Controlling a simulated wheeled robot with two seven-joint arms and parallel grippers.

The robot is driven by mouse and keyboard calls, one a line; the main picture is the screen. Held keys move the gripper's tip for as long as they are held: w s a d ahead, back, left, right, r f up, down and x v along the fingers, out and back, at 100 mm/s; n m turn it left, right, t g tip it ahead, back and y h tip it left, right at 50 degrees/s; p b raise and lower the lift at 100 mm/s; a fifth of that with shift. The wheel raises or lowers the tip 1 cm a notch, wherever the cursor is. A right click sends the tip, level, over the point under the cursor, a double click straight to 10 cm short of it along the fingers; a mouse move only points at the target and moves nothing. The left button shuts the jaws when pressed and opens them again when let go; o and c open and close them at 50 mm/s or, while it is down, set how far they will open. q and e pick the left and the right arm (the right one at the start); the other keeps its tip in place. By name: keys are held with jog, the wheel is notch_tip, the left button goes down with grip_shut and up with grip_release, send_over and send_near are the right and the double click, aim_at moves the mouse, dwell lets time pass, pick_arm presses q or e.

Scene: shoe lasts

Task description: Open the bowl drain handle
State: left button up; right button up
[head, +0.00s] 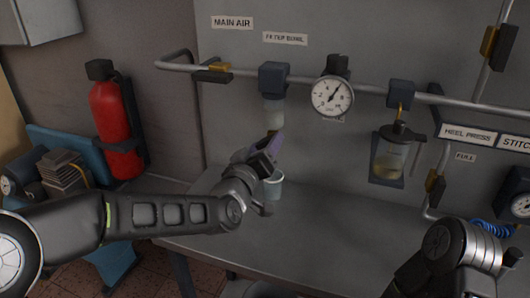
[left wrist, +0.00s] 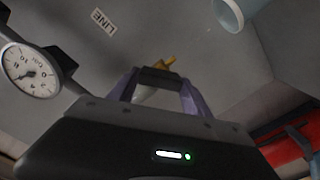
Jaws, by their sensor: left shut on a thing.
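The filter bowl (head: 273,110) hangs under a dark block (head: 274,77) on the wall pipe, below a label that seems to read "FILTER BOWL". My left gripper (head: 273,146), with purple fingers, is raised just below the bowl. In the left wrist view, the left gripper's fingers (left wrist: 160,88) stand on both sides of a dark piece with a yellow drain handle (left wrist: 168,62) at it. The gripper is shut on the drain handle. The fingers hide part of it, so its exact angle is unclear. My right gripper cannot be made out; only its arm shows at lower right.
A pale cup (head: 273,184) stands on the grey bench (head: 330,225) below my left gripper. A pressure gauge (head: 332,97) and an oiler bowl (head: 390,158) are to the right on the pipe. A red cylinder (head: 116,125) is at left. The bench middle is clear.

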dwell(0.3)
pick_arm(q)
jog(key=o, duration=1.4)
jog(key=shift+c, duration=0.2)
jog(key=b+v, duration=0.1)
jog(key=v, duration=0.6)
jog(key=shift+s+a+b, duration=0.15)
jog(key=shift+s+b, duration=0.15)
jog(key=shift+s, duration=0.05)
jog(key=shift+c, duration=0.2)
